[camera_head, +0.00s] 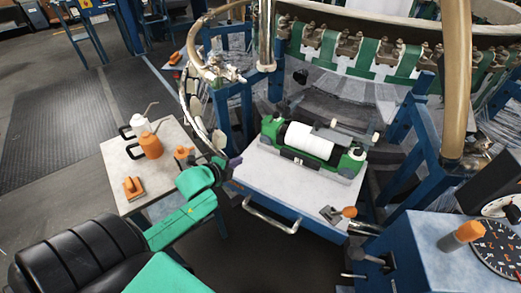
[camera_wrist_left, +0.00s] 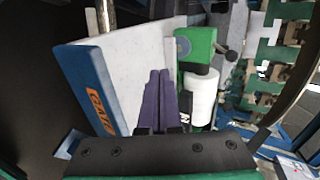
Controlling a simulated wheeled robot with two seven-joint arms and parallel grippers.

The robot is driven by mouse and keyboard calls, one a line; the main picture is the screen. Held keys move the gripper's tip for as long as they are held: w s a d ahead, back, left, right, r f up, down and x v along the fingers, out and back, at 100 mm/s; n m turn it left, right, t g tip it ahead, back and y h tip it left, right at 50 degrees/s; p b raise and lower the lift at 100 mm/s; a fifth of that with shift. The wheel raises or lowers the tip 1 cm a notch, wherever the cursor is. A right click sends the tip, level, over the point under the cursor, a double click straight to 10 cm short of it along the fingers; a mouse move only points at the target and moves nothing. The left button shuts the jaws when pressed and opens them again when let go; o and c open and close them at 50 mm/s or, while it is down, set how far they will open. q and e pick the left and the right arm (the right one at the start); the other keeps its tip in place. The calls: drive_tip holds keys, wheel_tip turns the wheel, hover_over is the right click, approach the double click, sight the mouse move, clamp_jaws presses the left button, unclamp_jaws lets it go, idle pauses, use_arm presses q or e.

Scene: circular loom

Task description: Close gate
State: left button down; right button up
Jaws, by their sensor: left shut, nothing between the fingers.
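The gate seems to be the blue-edged white panel (camera_head: 290,191) in front of the loom in the head view, with a metal handle (camera_head: 270,219) on its front edge. In the left wrist view its blue edge (camera_wrist_left: 92,88) carries an orange "GATE" label. My left gripper (camera_head: 233,163) is at the panel's left end, its purple fingers shut and empty. In the left wrist view the shut fingers (camera_wrist_left: 160,92) lie over the white panel, beside the green shuttle. I cannot tell whether they touch it. My right gripper is not in view.
A green shuttle (camera_head: 268,127) with a white roll (camera_head: 309,141) sits at the panel's back. An orange-knobbed lever (camera_head: 348,212) is at its right front. A side table (camera_head: 118,157) with bottles stands left; a blue control box (camera_head: 420,240) stands right. Dark floor lies between.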

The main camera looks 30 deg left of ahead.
sight(251, 161)
use_arm(q)
drive_tip(key=b+x, duration=0.1)
drive_tip(key=x, duration=0.8)
drive_tip(key=shift+w+f, duration=0.1)
drive_tip(key=shift+w, duration=2.1)
drive_tip(key=shift+w, duration=0.1)
